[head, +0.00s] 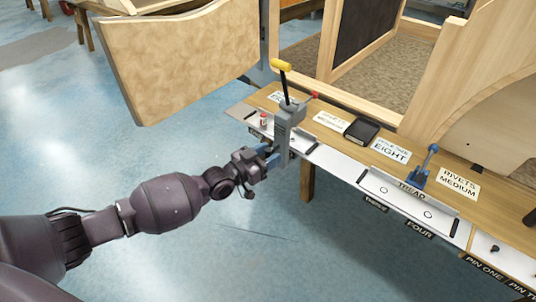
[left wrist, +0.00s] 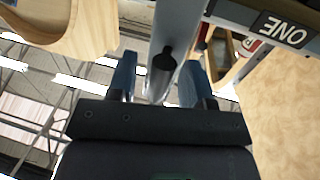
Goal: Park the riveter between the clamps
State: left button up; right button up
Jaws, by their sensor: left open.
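The riveter (head: 287,125), as I take it, is a grey upright tool with a black lever and yellow grip at the bench's front edge. My left gripper (head: 271,157) has its blue fingers at the tool's lower body. In the left wrist view the open fingers (left wrist: 160,78) stand on either side of a grey column (left wrist: 172,45), with gaps showing. A blue lever device (head: 420,176), perhaps a clamp, stands on the bench to the right. A small red item (head: 313,96) behind the riveter may be another clamp. My right gripper is not in view.
The wooden bench (head: 465,206) carries label cards, a black box (head: 361,131) and white trays, one marked TREAD (head: 400,198). A small red-and-white can (head: 263,120) stands left of the riveter. A large wooden panel (head: 180,55) hangs above my arm. Blue floor is open in front.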

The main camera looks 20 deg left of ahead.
pick_arm(q)
grip_shut()
jog(key=shift+s+d+r, duration=0.1)
jog(key=shift+s+d, duration=0.05)
jog(key=shift+d, duration=0.1)
jog(key=s+d+p, duration=0.2)
jog(key=d, duration=0.5)
jog(key=s+d+p, duration=0.2)
jog(key=s+d, duration=0.1)
jog(key=d, duration=0.3)
jog(key=shift+d, duration=0.35)
grip_release()
